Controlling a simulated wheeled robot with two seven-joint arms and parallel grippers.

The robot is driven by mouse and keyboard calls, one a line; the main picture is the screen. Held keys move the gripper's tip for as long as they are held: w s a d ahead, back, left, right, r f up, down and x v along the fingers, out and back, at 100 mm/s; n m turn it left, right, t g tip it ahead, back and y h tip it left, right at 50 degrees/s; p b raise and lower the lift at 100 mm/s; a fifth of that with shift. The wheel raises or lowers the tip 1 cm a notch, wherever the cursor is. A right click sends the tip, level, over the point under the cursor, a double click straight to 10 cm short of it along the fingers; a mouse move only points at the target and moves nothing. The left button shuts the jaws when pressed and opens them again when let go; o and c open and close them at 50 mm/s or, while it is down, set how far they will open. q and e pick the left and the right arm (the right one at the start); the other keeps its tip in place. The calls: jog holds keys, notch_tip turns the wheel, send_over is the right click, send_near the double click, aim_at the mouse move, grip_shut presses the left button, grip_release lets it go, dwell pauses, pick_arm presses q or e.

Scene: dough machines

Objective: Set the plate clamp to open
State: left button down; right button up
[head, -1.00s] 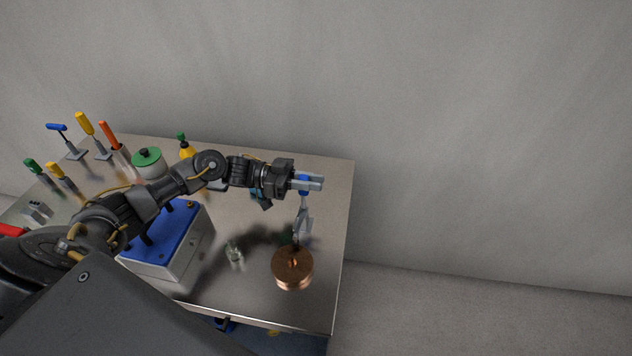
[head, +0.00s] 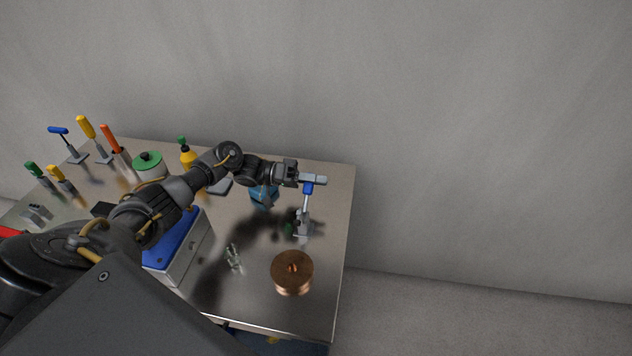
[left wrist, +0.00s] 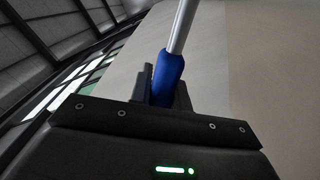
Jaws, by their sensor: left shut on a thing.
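The clamp (head: 304,222) stands near the table's right edge, with a grey metal base and a lever that rises steeply to a blue grip (head: 308,188). My left gripper (head: 314,180) is shut on this blue grip, near the lever's top. In the left wrist view, the blue grip (left wrist: 167,78) sits between my fingers and a bare metal rod (left wrist: 183,25) runs on from it. My fingers hide part of the grip. The clamp's jaw is too small to read clearly. My right gripper is not in view.
A copper spool (head: 292,270) stands in front of the clamp. A small metal part (head: 233,258) and a blue-topped box (head: 176,245) are left of it. Several coloured-handled tools, a green-lidded pot (head: 148,165) and a yellow bottle (head: 187,157) stand at the back left.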

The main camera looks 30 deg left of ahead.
pick_arm(q)
jog(key=shift+w+a+f+n, duration=0.1)
jog(key=shift+w+f+n, duration=0.1)
jog(key=shift+f+n, duration=0.15)
dwell(0.4)
jog(key=c, duration=1.3)
grip_release()
jog(key=shift+r, duration=0.1)
jog(key=s+d+r, duration=0.2)
jog(key=s+r, duration=0.2)
jog(key=s+d+r, duration=0.2)
jog(key=s+r, duration=0.2)
jog(key=s+d+r, duration=0.2)
jog(key=s+r, duration=0.2)
jog(key=shift+s+d+r+p, duration=0.2)
jog(key=shift+d+r+p, duration=0.05)
jog(key=shift+r+p, duration=0.1)
